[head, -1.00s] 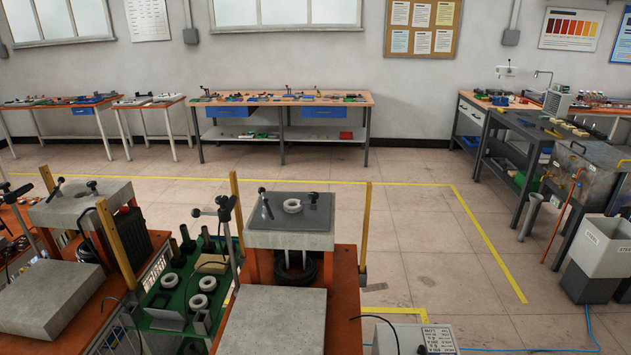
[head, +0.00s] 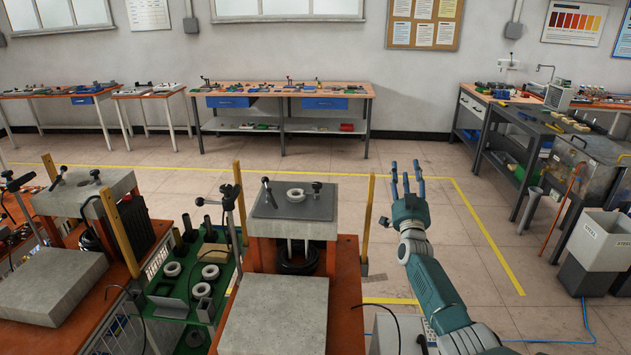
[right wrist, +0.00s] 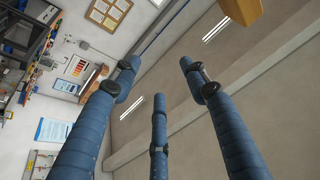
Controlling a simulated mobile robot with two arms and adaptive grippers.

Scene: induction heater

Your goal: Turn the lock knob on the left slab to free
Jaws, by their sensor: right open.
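The left slab (head: 70,197) is a grey concrete block on the heater at the left of the head view. A tilted black lever (head: 57,178) stands on its left part, and a small black knob (head: 96,175) on its right part. I cannot tell the knob's setting at this size. My right gripper (head: 406,168) is open and empty, fingers pointing up, well to the right of both heaters. Its blue fingers (right wrist: 160,85) show spread apart in the right wrist view with nothing between them. My left gripper is not in view.
A second heater with a similar slab (head: 292,222) stands between the left one and my right arm. Yellow posts (head: 118,232) flank the heaters. A green tray (head: 182,300) with several rings lies between them. Open floor (head: 400,152) lies behind.

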